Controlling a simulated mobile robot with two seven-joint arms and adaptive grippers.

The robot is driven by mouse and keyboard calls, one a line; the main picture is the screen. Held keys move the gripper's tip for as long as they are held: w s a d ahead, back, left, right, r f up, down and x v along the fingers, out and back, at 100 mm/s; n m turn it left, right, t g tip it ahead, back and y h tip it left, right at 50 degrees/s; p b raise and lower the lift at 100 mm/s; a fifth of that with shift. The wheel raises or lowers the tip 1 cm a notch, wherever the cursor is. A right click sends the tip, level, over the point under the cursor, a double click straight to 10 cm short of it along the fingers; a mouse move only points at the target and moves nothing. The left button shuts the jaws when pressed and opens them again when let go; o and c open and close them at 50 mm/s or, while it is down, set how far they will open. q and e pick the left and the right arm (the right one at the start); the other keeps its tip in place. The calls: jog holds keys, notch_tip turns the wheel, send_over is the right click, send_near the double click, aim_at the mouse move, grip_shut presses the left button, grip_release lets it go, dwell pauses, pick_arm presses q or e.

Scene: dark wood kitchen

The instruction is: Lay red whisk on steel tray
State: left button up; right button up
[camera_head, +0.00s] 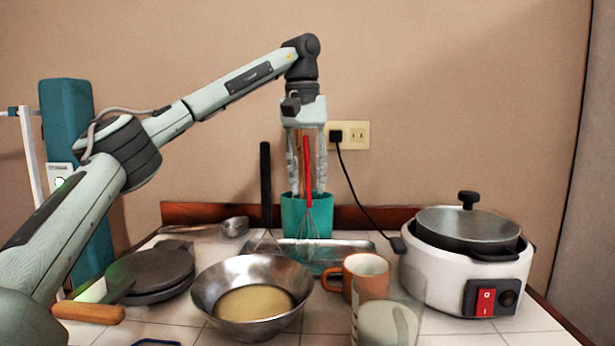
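The red whisk (307,172) is upright, its red handle at the top and its wires down, seen against the front of a teal container (293,212). My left gripper (307,188) points straight down from above the container. Its two fingers stand apart, one on each side of the red handle, with gaps showing. I cannot tell whether the handle is between the fingers or just in front of them. The steel tray (345,245) lies low around the container's front, partly hidden by the bowl and mug. My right gripper is out of view.
A steel bowl (205,292), an orange mug (366,265) and a clear glass (388,325) stand in front. A black-handled utensil (265,185) is upright left of the container. A white cooker (450,280) is right; a dark round appliance (150,270) is left.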

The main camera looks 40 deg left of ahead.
pick_arm(q)
jog(key=r, duration=1.2)
jog(key=shift+s+a+r, duration=0.2)
jog(key=shift+a, duration=0.1)
jog(key=shift+f, duration=0.1)
